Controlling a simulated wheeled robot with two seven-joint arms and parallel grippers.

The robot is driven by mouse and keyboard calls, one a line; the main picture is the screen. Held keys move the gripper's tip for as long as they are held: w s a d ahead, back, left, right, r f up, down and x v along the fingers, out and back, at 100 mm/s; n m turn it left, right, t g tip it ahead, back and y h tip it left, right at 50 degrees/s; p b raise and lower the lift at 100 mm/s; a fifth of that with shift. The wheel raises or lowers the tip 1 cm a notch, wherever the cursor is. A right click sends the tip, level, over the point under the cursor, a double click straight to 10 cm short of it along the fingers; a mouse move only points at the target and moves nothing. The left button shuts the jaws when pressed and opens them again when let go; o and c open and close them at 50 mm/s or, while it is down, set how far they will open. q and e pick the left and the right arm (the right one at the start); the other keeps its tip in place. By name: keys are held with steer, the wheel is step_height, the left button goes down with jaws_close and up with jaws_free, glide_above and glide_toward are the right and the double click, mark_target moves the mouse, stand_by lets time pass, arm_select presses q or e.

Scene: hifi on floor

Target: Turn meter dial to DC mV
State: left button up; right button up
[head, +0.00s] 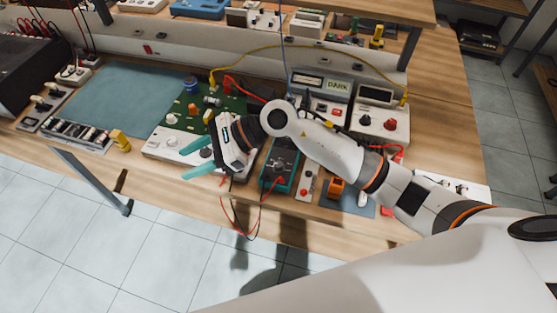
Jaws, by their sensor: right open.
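The meter (278,171) is a dark handheld unit with a teal edge, lying on the bench near its front edge. Its upper part is hidden behind my right arm. Its dial setting is too small to read. Red and black leads run from its lower end and hang over the bench front. My right gripper (185,163) is left of the meter, with two teal fingers apart and nothing between them. It is over the front of a white panel with knobs (160,146). My left gripper does not show.
A green circuit board (196,117) lies behind the gripper. A small red-button strip (305,187) and an orange block (336,187) sit right of the meter. The blue mat (125,95) has clear room.

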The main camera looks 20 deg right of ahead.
steer(key=w+d+f+n+h, duration=0.3)
steer(key=d+f+h, duration=0.3)
steer(key=d+h, duration=0.15)
steer(key=n+h, duration=0.1)
steer(key=h, duration=0.5)
glide_toward(279, 164)
steer(key=shift+g, duration=0.4)
steer(key=f+p, duration=0.1)
steer(key=f, duration=0.2)
steer(key=f+p, duration=0.1)
steer(key=f, duration=0.4)
steer(key=shift+w+a+f+p, duration=0.1)
steer(key=shift+w+f+p, duration=0.25)
steer(key=shift+p, duration=0.05)
steer(key=shift+c, duration=0.4)
steer(key=c, duration=0.9)
